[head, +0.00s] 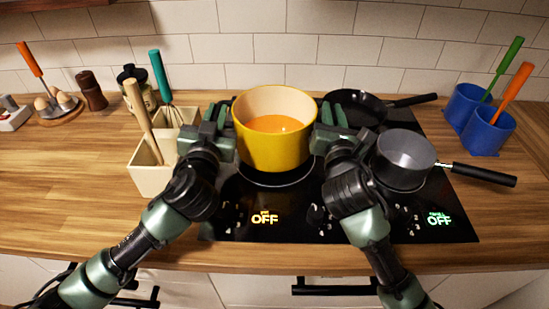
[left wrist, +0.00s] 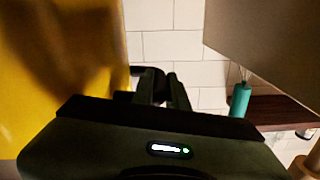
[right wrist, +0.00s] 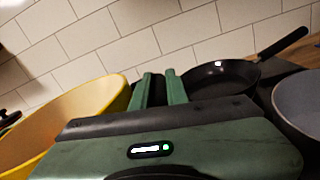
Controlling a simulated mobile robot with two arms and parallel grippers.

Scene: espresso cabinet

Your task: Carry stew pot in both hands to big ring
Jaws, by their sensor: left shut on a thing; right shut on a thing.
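The yellow stew pot (head: 272,148), with orange stew in it, is upright over the left part of the black cooktop (head: 300,222). A dark round ring (head: 275,184) shows under its front edge; I cannot tell if the pot touches it. My left gripper (head: 219,122) is shut on the pot's left side, with a dark handle partly visible between its fingers in the left wrist view (left wrist: 163,88). My right gripper (head: 333,116) is shut at the pot's right side; its fingers hide that handle. The pot also shows in the right wrist view (right wrist: 75,110).
A grey saucepan (head: 402,160) stands right of my right arm, with a black frying pan (head: 358,107) behind. A cream utensil holder (head: 150,180) stands close by my left gripper. Blue utensil pots (head: 487,132) are at far right.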

